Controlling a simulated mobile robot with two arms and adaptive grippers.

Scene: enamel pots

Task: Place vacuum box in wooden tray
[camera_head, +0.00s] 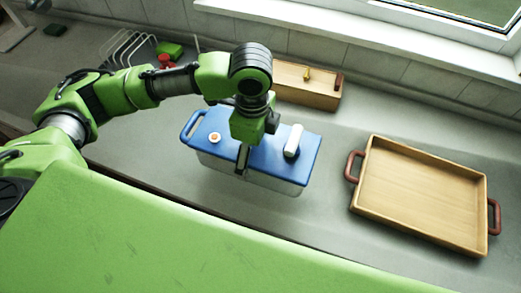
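The vacuum box (270,150) has a blue lid with a side handle, a white latch and a small round orange-and-white knob, over a pale body. It is left of the wooden tray, and I cannot tell whether it rests on the counter. My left gripper (242,163) points down over the middle of its front edge, with a finger in front of the pale wall. The arm hides part of the lid, and I cannot tell whether the fingers are closed on it. The wooden tray (372,211) is empty, with two dark red handles. My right gripper is out of view.
A wooden box (305,92) stands behind the vacuum box. A wire rack (128,50) and a green item (170,49) are at the back left. The grey counter (335,235) is clear between the vacuum box and the tray. A tiled wall and window sill run behind.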

